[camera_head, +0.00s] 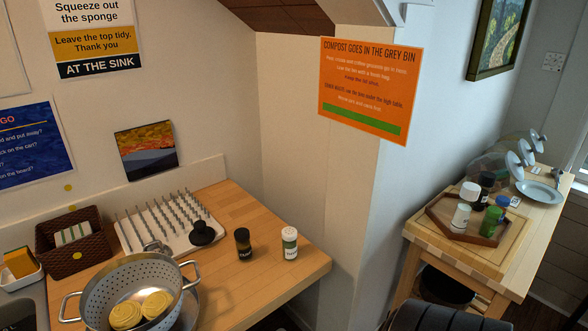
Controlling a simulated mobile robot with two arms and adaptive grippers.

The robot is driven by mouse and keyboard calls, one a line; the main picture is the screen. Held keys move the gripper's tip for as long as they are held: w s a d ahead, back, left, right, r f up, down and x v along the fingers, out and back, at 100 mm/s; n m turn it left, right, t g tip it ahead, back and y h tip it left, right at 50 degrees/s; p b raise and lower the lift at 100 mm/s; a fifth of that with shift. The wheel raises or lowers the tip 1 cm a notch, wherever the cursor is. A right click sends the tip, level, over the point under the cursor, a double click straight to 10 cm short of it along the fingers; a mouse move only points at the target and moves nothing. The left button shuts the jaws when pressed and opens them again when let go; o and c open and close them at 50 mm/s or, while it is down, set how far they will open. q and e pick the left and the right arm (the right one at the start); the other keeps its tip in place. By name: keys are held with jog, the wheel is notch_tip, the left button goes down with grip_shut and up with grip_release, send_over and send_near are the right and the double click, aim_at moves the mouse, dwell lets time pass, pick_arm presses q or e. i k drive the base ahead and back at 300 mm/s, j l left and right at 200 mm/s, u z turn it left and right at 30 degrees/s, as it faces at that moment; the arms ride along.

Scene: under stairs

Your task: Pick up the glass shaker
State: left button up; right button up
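Two small shakers stand upright on the wooden counter (225,290). One is a dark shaker (243,244) with a black top and a pale label. I cannot tell for certain which is the glass one. Neither gripper is in view.
A steel colander (100,288) with yellow contents stands front left on the counter. Behind it are a white peg rack (150,240), a black object (202,234) and a brown basket (92,254). A wall corner (352,220) separates the counter from the right table (510,275).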

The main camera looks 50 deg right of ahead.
aim_at(289, 234)
jog(key=z, duration=1.65)
